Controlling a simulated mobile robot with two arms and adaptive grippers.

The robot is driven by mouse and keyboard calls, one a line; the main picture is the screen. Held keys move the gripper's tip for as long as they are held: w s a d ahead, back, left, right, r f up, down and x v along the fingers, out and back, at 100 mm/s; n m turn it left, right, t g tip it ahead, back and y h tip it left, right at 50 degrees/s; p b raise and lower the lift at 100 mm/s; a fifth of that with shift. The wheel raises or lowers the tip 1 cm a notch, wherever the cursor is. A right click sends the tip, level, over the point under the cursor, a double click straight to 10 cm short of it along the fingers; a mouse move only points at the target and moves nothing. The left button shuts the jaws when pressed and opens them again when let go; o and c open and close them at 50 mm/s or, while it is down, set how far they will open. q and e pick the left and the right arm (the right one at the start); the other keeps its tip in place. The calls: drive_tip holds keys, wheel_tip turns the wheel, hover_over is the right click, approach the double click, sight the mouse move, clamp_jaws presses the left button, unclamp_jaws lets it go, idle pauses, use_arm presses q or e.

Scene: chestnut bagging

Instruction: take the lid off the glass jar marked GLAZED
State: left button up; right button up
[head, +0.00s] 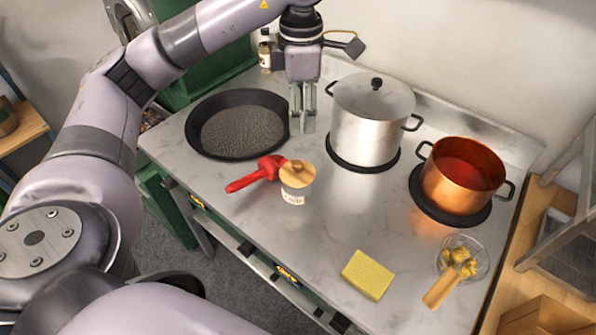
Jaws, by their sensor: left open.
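A small jar (294,195) with a pale label stands upright near the front left of the steel counter; the lettering is too small to read for certain. A wooden lid (297,173) with a knob sits on top of it. My left gripper (302,116) is open and empty, pointing down behind the jar, between the black pan and the steel pot, apart from the lid. My right gripper is not in view.
A red tool (256,174) lies just left of the jar. A black pan (197,149), a lidded steel pot (364,135) and a copper pot (459,185) stand behind. A yellow sponge (368,275) and a glass bowl (482,262) sit at front right.

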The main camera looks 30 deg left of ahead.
use_arm(q)
drive_tip(key=p, duration=0.2)
hover_over(297, 163)
drive_tip(key=f, duration=0.8)
drive_tip(key=shift+w+d+f, duration=0.15)
drive_tip(key=shift+w, duration=0.1)
drive_tip(key=shift+f+p, duration=0.3)
drive_tip(key=shift+f, duration=0.3)
drive_tip(key=f, duration=0.1)
drive_tip(key=f+p, duration=0.1)
drive_tip(key=f, duration=0.1)
drive_tip(key=shift+s+a+f, duration=0.2)
drive_tip(key=shift+f, duration=0.45)
drive_tip(key=shift+c, duration=0.3)
clamp_jaws()
